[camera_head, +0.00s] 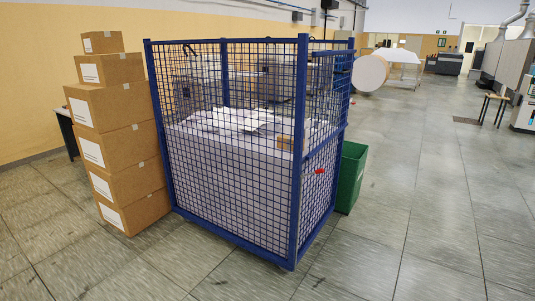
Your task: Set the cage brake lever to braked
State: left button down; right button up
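The blue wire-mesh cage (303,150) stands upright in the middle of the view, a corner post towards me. It is filled with white paper or sheets (225,165), with loose crumpled pieces on top. A small red part (320,171) shows on the cage's right side, about halfway up; it may be the brake lever, but it is too small to tell its setting. The cage's wheels cannot be made out. Neither of my grippers is in view.
Several stacked cardboard boxes (118,150) stand close to the cage's left side. A green bin (350,178) stands behind its right side. A large paper roll (369,73) is farther back. Grey tiled floor (420,220) is clear in front and to the right.

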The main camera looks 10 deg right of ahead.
aim_at(321, 171)
jog(key=i+j+z, duration=0.2)
jog(key=i+z, duration=0.25)
jog(key=i, duration=0.35)
jog(key=i+j+z, duration=0.4)
jog(key=i, duration=0.3)
jog(key=i+j+z, duration=0.45)
jog(key=i+j, duration=0.25)
